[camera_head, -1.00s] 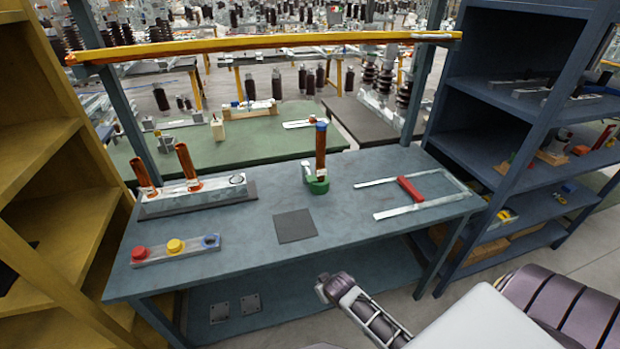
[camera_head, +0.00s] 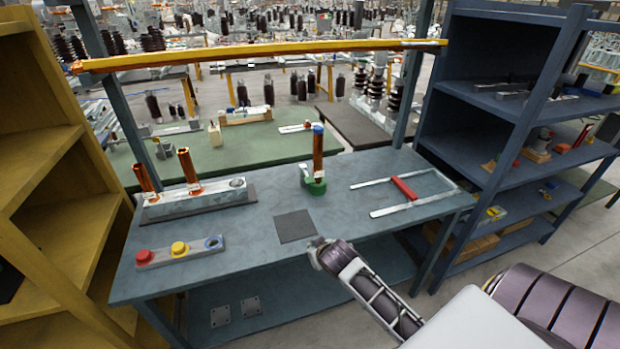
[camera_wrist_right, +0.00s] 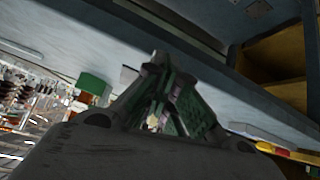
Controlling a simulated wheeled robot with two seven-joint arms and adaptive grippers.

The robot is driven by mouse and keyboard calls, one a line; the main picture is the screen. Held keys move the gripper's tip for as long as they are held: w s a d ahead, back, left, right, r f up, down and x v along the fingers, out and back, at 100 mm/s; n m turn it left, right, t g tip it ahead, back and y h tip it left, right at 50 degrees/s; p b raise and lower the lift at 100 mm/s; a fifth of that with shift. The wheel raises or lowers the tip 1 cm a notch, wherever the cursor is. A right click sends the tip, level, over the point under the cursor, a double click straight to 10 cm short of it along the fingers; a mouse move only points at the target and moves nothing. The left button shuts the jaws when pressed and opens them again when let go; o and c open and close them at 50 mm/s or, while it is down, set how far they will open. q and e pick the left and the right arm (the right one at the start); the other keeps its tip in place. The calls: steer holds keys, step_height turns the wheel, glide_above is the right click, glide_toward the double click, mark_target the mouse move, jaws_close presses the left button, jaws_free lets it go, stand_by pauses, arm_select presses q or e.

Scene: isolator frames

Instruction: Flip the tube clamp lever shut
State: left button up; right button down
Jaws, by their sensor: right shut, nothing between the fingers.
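An upright copper-coloured tube (camera_head: 318,155) with a blue top stands in a green base (camera_head: 315,187) toward the back middle of the table. A small pale part (camera_head: 305,170) sits at its left side; I cannot tell clearly whether it is the clamp lever. A green part (camera_wrist_right: 93,85) also shows in the right wrist view, left of the fingers. My right gripper (camera_head: 318,244) is shut and empty near the table's front edge, in front of the green base and apart from it. Its fingers show in the right wrist view (camera_wrist_right: 160,75). My left gripper is out of view.
A dark square pad (camera_head: 295,226) lies between gripper and tube. A block with two copper tubes (camera_head: 200,200) and a strip with coloured knobs (camera_head: 180,252) are at left. A red bar (camera_head: 403,189) crosses pale rails at right. A yellow beam (camera_head: 260,54) spans above.

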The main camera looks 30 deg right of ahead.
steer(key=w+d+r+t, duration=0.1)
steer(key=w+d+r, duration=0.1)
steer(key=w+d+r+t, duration=0.1)
steer(key=w+r, duration=0.1)
steer(key=w, duration=0.1)
steer(key=w+d+r+m+h, duration=0.1)
steer(key=w+d+r, duration=0.1)
steer(key=shift+w+d+r+t, duration=0.1)
steer(key=shift+w+d+t, duration=0.2)
steer(key=shift+t, duration=0.1)
steer(key=w+d+r+m+t, duration=0.1)
steer(key=w+d+r+t, duration=0.2)
steer(key=w+d+r, duration=0.3)
step_height(320, 180, up, 3)
steer(key=shift+w+r+h, duration=0.2)
steer(key=shift+w+h, duration=0.15)
steer(key=shift+h, duration=0.05)
steer(key=shift+w, duration=0.2)
steer(key=p, duration=0.1)
glide_above(307, 176)
steer(key=s+a, duration=0.1)
steer(key=s, duration=0.4)
steer(key=shift+f, duration=1.2)
steer(key=shift+f+p, duration=0.4)
steer(key=shift+f, duration=1.65)
